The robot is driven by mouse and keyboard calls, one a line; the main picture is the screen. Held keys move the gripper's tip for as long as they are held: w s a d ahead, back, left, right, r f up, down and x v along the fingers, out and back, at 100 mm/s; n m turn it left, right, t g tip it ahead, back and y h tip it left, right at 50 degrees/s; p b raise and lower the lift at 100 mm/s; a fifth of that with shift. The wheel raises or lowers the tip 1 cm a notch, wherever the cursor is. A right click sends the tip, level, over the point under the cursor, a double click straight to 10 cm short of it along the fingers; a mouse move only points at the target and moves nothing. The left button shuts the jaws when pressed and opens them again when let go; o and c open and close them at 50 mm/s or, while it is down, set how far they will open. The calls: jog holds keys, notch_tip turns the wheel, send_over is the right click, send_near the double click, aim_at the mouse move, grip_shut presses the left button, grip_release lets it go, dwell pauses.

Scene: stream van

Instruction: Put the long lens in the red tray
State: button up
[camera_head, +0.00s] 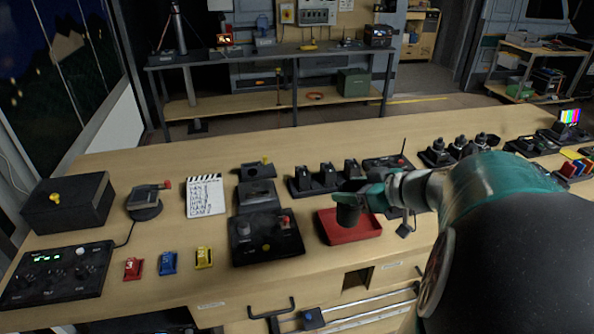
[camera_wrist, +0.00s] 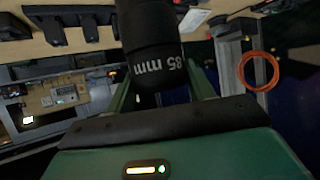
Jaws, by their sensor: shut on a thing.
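A black cylindrical lens (camera_head: 347,215) is held in my gripper (camera_head: 358,199). In the wrist view the lens (camera_wrist: 148,40) shows the marking "85 mm" and sits between the two green fingers, which are shut on it. In the head view it hangs roughly upright over the red tray (camera_head: 367,229), at the tray's left-middle part. I cannot tell whether its lower end touches the tray floor. The visible part of the tray has nothing else in it. My arm comes in from the right and hides part of the bench behind the tray.
A black control box (camera_head: 265,238) stands close left of the tray. Several black devices (camera_head: 327,177) stand in a row behind it. Black round items on bases (camera_head: 461,147) are at the right. A slate (camera_head: 205,196) and coloured numbered blocks (camera_head: 168,263) lie left. The bench's front edge is near the tray.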

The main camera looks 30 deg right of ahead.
jog(key=w+d+f, duration=0.2)
jog(key=d, duration=0.1)
jog(key=shift+w+d, duration=0.15)
jog(key=shift+w, duration=0.2)
jog(key=w+d+f, duration=0.3)
jog(key=f, duration=0.6)
jog(key=shift+w+d, duration=0.35)
jog(key=shift+f, duration=0.1)
jog(key=o, duration=1.3)
